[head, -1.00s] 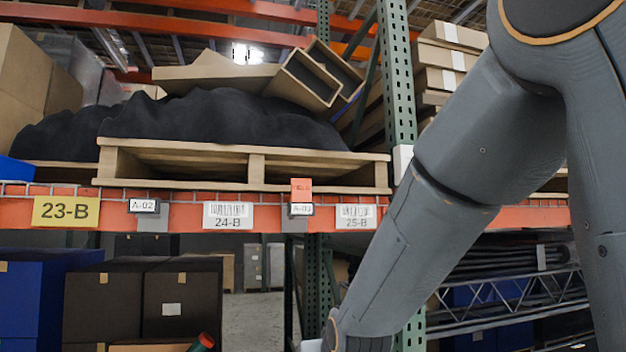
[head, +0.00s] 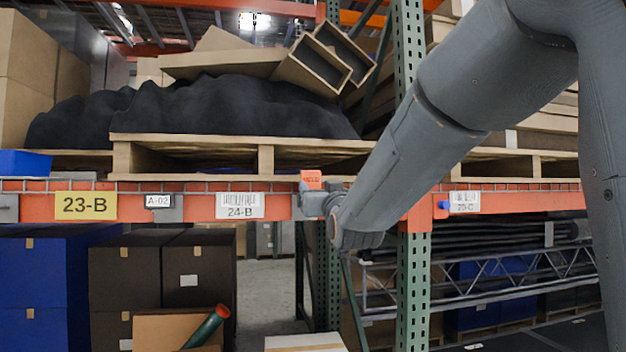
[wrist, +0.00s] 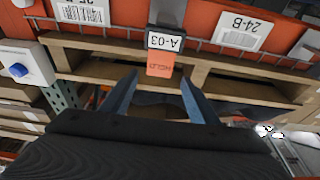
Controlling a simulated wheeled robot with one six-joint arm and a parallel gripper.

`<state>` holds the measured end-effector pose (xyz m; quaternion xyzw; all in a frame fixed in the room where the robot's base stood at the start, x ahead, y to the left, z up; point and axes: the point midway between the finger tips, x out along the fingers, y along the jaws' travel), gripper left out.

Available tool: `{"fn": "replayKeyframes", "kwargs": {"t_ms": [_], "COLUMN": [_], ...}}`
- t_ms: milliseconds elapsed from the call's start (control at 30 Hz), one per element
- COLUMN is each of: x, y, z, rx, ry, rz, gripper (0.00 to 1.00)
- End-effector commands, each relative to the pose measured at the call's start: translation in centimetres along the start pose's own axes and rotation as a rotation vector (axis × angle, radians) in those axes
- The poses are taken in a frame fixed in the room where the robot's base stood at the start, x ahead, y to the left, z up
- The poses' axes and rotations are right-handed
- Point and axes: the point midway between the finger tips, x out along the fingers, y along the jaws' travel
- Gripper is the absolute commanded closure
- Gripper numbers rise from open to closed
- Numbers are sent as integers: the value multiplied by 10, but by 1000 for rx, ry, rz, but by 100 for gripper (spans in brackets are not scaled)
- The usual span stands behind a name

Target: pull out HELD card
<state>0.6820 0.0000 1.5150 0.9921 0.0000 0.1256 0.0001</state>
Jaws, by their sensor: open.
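The orange HELD card (head: 311,179) stands up from the orange shelf beam in the head view. In the wrist view, which shows the labels upside down, the HELD card (wrist: 160,66) sticks out from a holder with a white A-03 label (wrist: 165,41). My gripper (wrist: 158,78) is open, with one blue-grey finger on each side of the card's line. The card's edge lies near the fingertips; contact is not visible.
The orange beam (head: 275,207) carries a 24-B label (head: 240,206) and a 23-B label (head: 72,206). A wooden pallet (head: 265,160) with a dark covered load sits just above. A white box with a blue knob (wrist: 20,68) is on a green post in the wrist view.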

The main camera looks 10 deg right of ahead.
Motion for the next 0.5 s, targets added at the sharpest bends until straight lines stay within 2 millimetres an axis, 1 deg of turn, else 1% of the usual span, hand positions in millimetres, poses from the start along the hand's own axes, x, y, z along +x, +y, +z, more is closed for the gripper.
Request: {"fn": "replayKeyframes", "kwargs": {"t_ms": [100, 500], "x": [17, 71], "y": [0, 0], "z": [0, 2], "rx": [0, 0], "ry": [-2, 0], "rz": [0, 0], "gripper": [45, 45]}}
